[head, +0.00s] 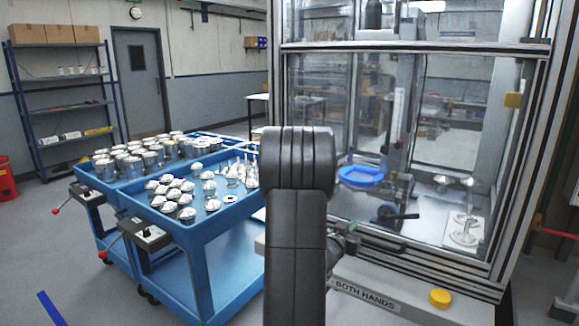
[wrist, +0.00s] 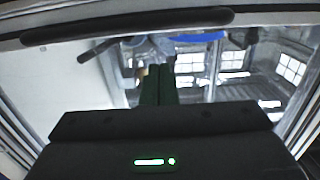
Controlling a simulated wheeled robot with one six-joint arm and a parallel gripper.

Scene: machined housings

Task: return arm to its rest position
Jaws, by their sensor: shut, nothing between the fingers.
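My gripper (wrist: 159,84) shows in the wrist view with its two dark green fingers together and nothing between them. It faces the glass-walled machine enclosure, and a dark bar crosses the top of that view. In the head view my dark arm rises in the middle, in front of the machine enclosure (head: 497,170), and hides part of it. A small part of my wrist end shows just right of the arm. Inside the enclosure are a blue round tray (head: 361,176) and a pale metal housing (head: 464,232) on a fixture.
Blue carts (head: 205,232) with many metal housings (head: 175,190) stand at the left. A yellow button (head: 440,297) sits on the machine's front ledge, beside a "BOTH HANDS" label (head: 365,294). A shelf (head: 62,95) and a grey door (head: 141,80) are behind.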

